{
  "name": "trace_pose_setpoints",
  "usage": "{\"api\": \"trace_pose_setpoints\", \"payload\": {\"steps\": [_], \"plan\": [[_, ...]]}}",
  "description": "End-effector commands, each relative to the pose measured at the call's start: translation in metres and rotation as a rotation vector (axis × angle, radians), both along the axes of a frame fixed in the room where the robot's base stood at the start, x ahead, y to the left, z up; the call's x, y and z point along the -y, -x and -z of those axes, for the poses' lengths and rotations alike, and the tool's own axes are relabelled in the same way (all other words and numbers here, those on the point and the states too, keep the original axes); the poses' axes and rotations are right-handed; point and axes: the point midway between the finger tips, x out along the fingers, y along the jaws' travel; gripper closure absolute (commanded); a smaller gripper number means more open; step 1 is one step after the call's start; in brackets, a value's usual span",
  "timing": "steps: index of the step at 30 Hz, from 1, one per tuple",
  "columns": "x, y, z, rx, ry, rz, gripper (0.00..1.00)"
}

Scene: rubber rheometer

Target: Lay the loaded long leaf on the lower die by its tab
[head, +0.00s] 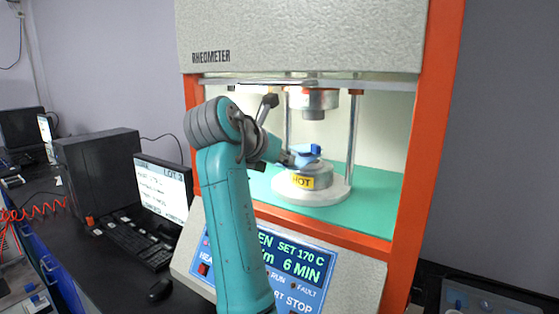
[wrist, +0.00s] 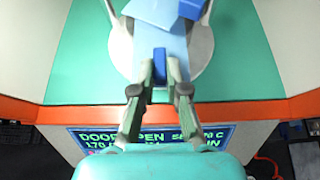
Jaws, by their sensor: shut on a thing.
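The loaded leaf (wrist: 170,45) is a light blue sheet with a darker blue piece (wrist: 190,8) on it. My gripper (wrist: 160,72) is shut on its dark blue tab (wrist: 159,62). In the head view the leaf (head: 306,150) shows small and blue at the end of my gripper (head: 287,158). It is over the lower die (head: 293,179), a grey disc with a yellow HOT label, on a white round base (head: 335,190). I cannot tell whether the leaf touches the die. The upper die (head: 314,102) hangs above, apart from the leaf.
The orange frame (head: 436,140) and metal posts (head: 352,140) bound the open chamber. A green floor (head: 375,195) surrounds the base. The control panel (head: 300,262) is below the opening. A monitor (head: 163,187) and computer case (head: 95,170) stand at left.

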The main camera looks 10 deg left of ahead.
Motion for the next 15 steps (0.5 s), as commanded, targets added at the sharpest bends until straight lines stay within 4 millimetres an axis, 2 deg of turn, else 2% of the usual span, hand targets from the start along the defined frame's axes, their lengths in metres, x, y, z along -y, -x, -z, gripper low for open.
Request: {"api": "trace_pose_setpoints", "payload": {"steps": [15], "plan": [[0.01,-0.025,-0.001,0.0,-0.001,0.0,1.0]]}}
